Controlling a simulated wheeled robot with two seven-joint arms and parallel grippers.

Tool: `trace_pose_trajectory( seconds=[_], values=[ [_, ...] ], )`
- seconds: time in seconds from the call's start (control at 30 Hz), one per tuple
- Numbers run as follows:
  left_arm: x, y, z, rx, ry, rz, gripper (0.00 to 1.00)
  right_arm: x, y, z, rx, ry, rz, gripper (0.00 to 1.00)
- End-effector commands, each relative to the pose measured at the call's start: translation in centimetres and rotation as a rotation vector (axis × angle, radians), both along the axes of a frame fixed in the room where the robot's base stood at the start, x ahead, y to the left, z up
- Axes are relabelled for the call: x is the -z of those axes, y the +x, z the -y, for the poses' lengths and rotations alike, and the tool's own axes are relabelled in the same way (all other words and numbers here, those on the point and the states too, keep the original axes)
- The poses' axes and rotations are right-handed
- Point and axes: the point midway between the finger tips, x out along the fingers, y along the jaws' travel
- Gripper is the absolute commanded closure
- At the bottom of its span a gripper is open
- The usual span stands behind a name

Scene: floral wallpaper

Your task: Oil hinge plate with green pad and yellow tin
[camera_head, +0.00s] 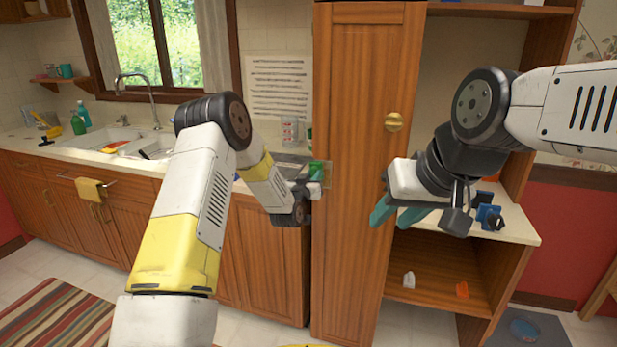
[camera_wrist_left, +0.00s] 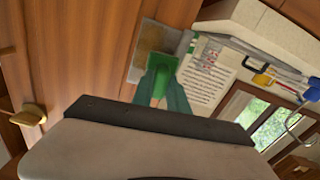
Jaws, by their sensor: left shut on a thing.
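The green pad (camera_wrist_left: 158,72) is between the teal fingers of my left gripper (camera_wrist_left: 161,96) in the left wrist view. In the head view my left gripper (camera_head: 311,184) is at the counter's right end, beside the tall wooden cabinet, and green (camera_head: 316,168) shows at its tip. A flat grey-brown plate (camera_wrist_left: 150,42), possibly the hinge plate, is behind the pad; I cannot tell whether they touch. My right gripper (camera_head: 402,214) is open and empty in front of the shelf unit. I cannot make out the yellow tin.
The tall cabinet door (camera_head: 358,170) with a brass knob (camera_head: 394,122) stands between my grippers. Blue items (camera_head: 489,216) sit on the open shelf (camera_head: 512,228) at right. The sink (camera_head: 105,139) is further left.

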Motion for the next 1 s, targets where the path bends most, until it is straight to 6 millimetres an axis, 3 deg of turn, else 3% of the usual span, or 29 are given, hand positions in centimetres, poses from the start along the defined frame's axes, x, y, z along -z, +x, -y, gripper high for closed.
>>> trace_pose_trajectory(
  seconds=[0.13,0.73,1.0],
  values=[
    [0.0,-0.4,1.5,0.005,0.0,0.001,1.0,0.0,0.0,0.0,0.0,0.0,0.0,0.64],
    [-0.1,-1.7,5.1,0.006,-0.001,0.003,1.0,0.0,0.0,0.0,0.0,0.0,0.0,0.64],
    [-0.1,-1.8,5.2,0.003,0.001,0.002,1.0,0.0,0.0,0.0,0.0,0.0,0.0,0.64]
  ],
)
